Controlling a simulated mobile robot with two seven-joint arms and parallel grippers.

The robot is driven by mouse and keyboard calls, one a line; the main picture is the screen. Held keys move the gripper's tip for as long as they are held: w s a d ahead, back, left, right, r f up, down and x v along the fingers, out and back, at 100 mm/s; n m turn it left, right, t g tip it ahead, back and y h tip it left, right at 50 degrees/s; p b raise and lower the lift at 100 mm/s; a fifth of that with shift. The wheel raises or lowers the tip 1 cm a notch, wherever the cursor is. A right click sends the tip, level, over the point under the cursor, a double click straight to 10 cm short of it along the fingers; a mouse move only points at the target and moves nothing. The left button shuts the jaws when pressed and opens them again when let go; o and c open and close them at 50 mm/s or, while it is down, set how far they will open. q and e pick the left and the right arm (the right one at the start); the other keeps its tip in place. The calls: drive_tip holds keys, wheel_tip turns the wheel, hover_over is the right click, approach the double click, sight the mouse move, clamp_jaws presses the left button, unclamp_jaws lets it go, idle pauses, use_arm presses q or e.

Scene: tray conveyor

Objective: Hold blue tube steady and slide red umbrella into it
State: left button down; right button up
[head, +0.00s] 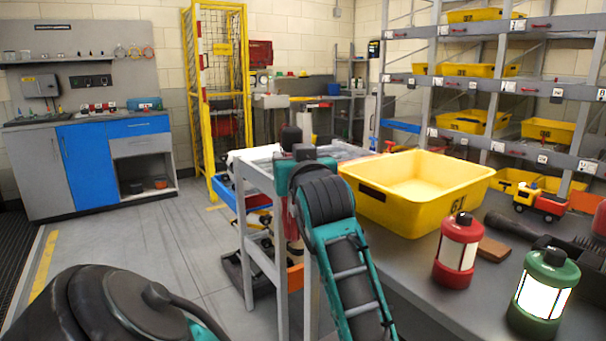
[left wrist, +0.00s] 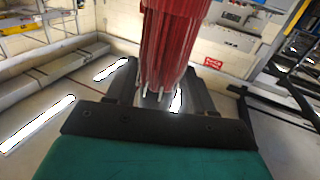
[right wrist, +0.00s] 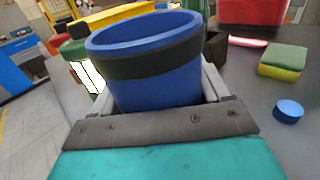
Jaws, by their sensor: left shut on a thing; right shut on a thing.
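The red umbrella (left wrist: 172,40) is folded. In the left wrist view it runs from the top edge down between the fingers of my left gripper (left wrist: 160,90), which is shut on it; pale rib tips show at its near end. The blue tube (right wrist: 155,85) has a black band below its rim and fills the middle of the right wrist view. My right gripper (right wrist: 160,98) is shut around it. Its open mouth shows, with no umbrella visible inside. In the head view I cannot make out the tube, and a teal arm of mine hides part of the centre.
A yellow bin (head: 372,205), a red lantern (head: 443,271) and a green lantern (head: 514,317) stand on the grey table. A toy truck (head: 541,203) is farther right. A green-yellow block (right wrist: 283,62) and a blue cap (right wrist: 288,111) lie right of the tube.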

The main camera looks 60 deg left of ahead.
use_arm(q)
drive_tip(key=shift+w+a+r+m+t, duration=0.15)
drive_tip(key=shift+w+r+m+t, duration=0.15)
drive_tip(key=shift+r+t, duration=0.15)
drive_tip(key=shift+w+d+r+m+t+h, duration=0.3)
drive_tip(key=shift+w+m+t+h, duration=0.1)
drive_tip(key=shift+w+t, duration=0.2)
drive_tip(key=w+d+r+m+t+h, duration=0.5)
drive_tip(key=w+d+r+h, duration=0.25)
drive_tip(key=w, duration=0.25)
drive_tip(key=w+d+r+m+t+h, duration=0.5)
drive_tip(key=w+d+r+m+h, duration=0.1)
drive_tip(key=w+d+r, duration=0.3)
drive_tip(key=w+d+m+h, duration=0.5)
drive_tip(key=w+d+h, duration=0.4)
drive_tip(key=d, duration=0.5)
drive_tip(key=s+d+f+m+g+h, duration=0.2)
drive_tip(key=d+m+g+h, duration=0.3)
drive_tip(key=d, duration=0.5)
drive_tip(key=s+d+f+m+g+h, duration=0.25)
drive_tip(key=d+m+g+h, duration=0.3)
drive_tip(key=d, duration=0.45)
wheel_tip(320, 180, down, 19)
drive_tip(key=shift+s+n, duration=0.25)
drive_tip(key=shift+n, duration=0.1)
